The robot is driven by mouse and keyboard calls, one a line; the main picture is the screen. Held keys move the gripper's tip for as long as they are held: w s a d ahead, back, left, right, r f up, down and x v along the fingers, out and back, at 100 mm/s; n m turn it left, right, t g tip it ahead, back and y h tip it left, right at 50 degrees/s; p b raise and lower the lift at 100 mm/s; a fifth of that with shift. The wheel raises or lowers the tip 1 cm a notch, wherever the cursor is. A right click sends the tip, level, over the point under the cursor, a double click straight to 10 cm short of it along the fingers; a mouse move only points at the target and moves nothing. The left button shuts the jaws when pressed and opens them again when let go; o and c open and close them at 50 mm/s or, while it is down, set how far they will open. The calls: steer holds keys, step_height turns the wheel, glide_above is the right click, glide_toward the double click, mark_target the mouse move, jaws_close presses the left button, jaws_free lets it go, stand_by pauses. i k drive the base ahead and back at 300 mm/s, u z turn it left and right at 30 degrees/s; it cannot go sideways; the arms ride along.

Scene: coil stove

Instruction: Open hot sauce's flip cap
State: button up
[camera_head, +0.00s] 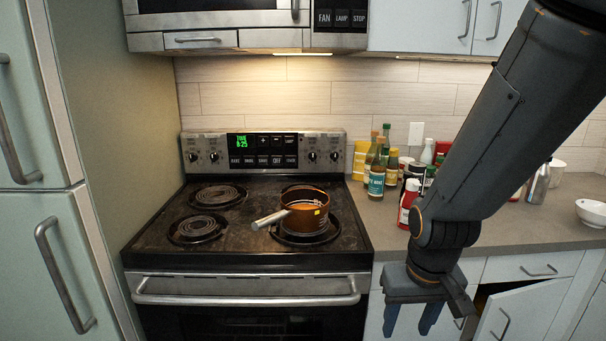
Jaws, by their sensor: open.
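A red bottle (408,202) with a pale label, likely the hot sauce, stands upright near the front of the counter, just right of the stove. Its right side is partly hidden by my arm. Its cap is too small to tell whether it is open or shut. My gripper (410,323) is below and in front of the counter edge, pointing down. Its two fingers are spread and nothing is between them. It is apart from the red bottle, lower and slightly to the right.
Several other bottles and jars, including a teal-labelled bottle (376,183), crowd behind the red bottle. A brown pot (303,208) sits on the coil stove (247,260), its handle pointing left. A cabinet door (527,313) hangs ajar at lower right. A white bowl (591,212) stands far right.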

mark_target(412, 182)
steer(key=z, duration=0.35)
steer(key=k, duration=1.25)
steer(key=u, duration=0.7)
steer(key=i, duration=0.75)
steer(key=u, duration=0.45)
steer(key=i, duration=0.65)
steer(key=z, duration=0.8)
steer(key=i, duration=0.75)
steer(key=z, duration=0.7)
